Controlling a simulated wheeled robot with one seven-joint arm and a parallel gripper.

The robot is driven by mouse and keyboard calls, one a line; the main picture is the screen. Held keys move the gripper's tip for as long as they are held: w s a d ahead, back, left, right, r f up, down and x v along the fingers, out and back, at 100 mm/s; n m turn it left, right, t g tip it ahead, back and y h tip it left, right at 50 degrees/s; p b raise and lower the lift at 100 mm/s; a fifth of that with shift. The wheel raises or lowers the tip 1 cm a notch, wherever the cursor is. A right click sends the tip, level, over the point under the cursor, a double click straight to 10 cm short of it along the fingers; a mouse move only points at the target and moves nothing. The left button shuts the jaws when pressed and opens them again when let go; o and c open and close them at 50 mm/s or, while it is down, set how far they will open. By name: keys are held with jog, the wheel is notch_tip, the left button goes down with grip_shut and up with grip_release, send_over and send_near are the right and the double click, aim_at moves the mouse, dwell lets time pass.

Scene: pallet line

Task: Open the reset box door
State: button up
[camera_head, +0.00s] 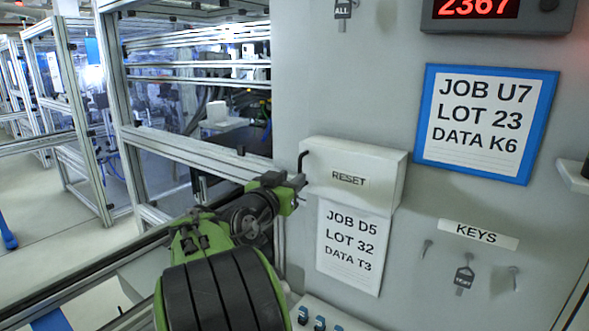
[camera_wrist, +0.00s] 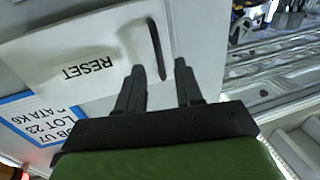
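The white reset box (camera_head: 372,160) is fixed to the grey panel, with the word RESET on its front. Its door looks closed. A dark bent handle (camera_head: 302,158) stands at its left edge. My gripper (camera_head: 300,184) is at the box's left side, just below the handle. In the wrist view, which is turned over, the box (camera_wrist: 90,50) and its handle (camera_wrist: 156,48) show ahead of the fingers. My gripper (camera_wrist: 160,66) is open there, with the handle's end close to the gap between the fingertips. I cannot tell whether they touch.
A JOB D5 sheet (camera_head: 348,246) hangs under the box. A blue-framed JOB U7 sheet (camera_head: 484,122) is to the right. A key (camera_head: 464,278) and hooks are below the KEYS label (camera_head: 478,234). Metal-framed machine cells (camera_head: 190,150) stand at the left.

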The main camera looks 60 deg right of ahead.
aim_at(299, 172)
jog(key=d, duration=0.3)
jog(key=shift+d+p, duration=0.25)
jog(key=shift+p, duration=0.05)
jog(key=shift+a, duration=0.1)
jog(key=shift+c, duration=0.3)
grip_shut()
dwell(0.8)
